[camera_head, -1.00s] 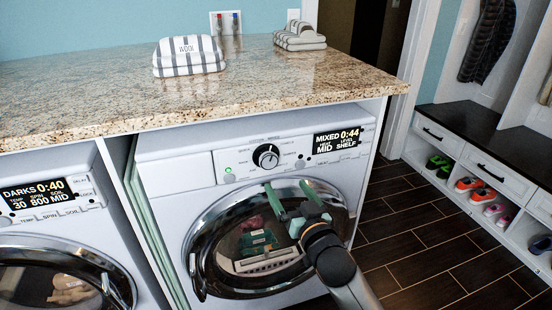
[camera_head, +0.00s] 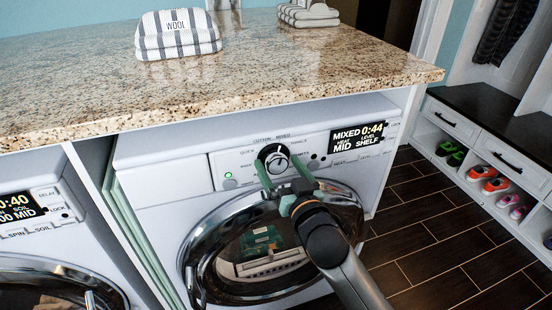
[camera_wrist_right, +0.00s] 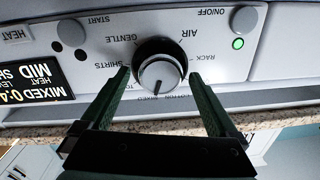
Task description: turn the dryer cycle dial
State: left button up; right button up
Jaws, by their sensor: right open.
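The dryer's cycle dial (camera_head: 276,160) is a round black knob with a silver face on the white control panel. In the right wrist view, which is upside down, the dial (camera_wrist_right: 158,65) has its pointer mark toward the label MIXED. My right gripper (camera_head: 281,171) is open in front of the dial. In the wrist view its two green fingers (camera_wrist_right: 160,76) stand apart, one on each side of the dial's lower part. I cannot tell whether they touch it. The display (camera_head: 357,137) reads MIXED 0:44. My left gripper is not in view.
The dryer's round door (camera_head: 235,284) is shut below the panel. A granite counter (camera_head: 300,75) overhangs just above, with folded striped towels (camera_head: 178,36) on it. A second machine (camera_head: 40,225) stands at left. A shoe bench (camera_head: 490,108) is at right beyond open dark floor.

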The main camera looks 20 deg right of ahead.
jog(key=shift+w, duration=0.15)
jog(key=shift+c, duration=0.3)
jog(key=c, duration=1.3)
jog(key=shift+r, duration=0.1)
